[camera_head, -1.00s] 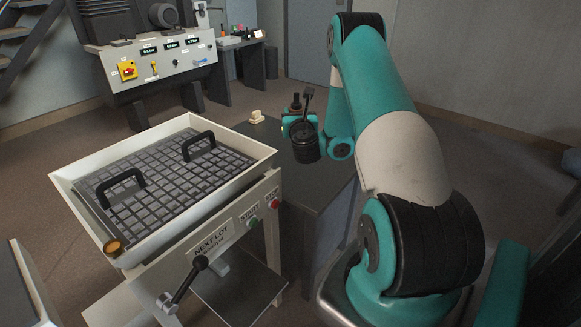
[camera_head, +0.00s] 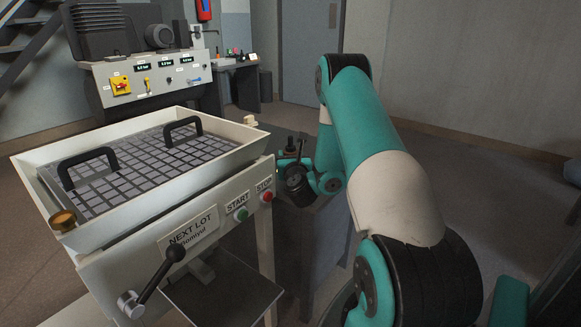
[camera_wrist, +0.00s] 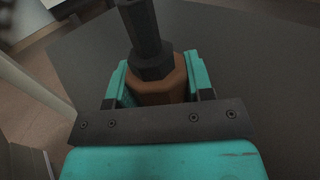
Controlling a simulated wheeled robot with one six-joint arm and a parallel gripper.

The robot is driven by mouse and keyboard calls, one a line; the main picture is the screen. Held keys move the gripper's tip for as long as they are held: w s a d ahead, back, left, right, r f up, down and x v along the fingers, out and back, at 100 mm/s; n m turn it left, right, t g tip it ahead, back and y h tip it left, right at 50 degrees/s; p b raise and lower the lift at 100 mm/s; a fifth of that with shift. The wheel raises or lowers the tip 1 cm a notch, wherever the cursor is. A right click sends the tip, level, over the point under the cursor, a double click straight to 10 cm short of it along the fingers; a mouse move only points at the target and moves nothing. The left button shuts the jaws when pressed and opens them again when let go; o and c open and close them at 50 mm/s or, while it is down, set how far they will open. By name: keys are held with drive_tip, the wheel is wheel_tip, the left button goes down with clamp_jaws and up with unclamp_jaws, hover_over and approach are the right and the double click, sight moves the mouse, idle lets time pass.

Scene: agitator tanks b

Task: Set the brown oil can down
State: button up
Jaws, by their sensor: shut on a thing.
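The brown oil can (camera_wrist: 160,84) is in the wrist view, with a brown body and a dark neck and spout. My gripper (camera_wrist: 157,88) is shut on it, with one teal finger on each side. In the head view my gripper (camera_head: 290,163) is over the far part of the dark table (camera_head: 305,225), and the can's dark top (camera_head: 290,146) shows above the fingers. The can's base is hidden, so I cannot tell whether it touches the table.
A white-framed sieve tray (camera_head: 150,160) with two black handles stands left of the table, with START and STOP buttons (camera_head: 254,205) and a black-knobbed lever (camera_head: 155,280). A small cream object (camera_head: 250,120) is near the tray's far corner. A control panel (camera_head: 150,77) stands behind.

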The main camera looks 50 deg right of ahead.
drive_tip(key=shift+f, duration=0.1)
drive_tip(key=shift+f, duration=0.1)
drive_tip(key=shift+f, duration=0.15)
drive_tip(key=o, duration=1.1)
drive_tip(key=shift+r, duration=0.25)
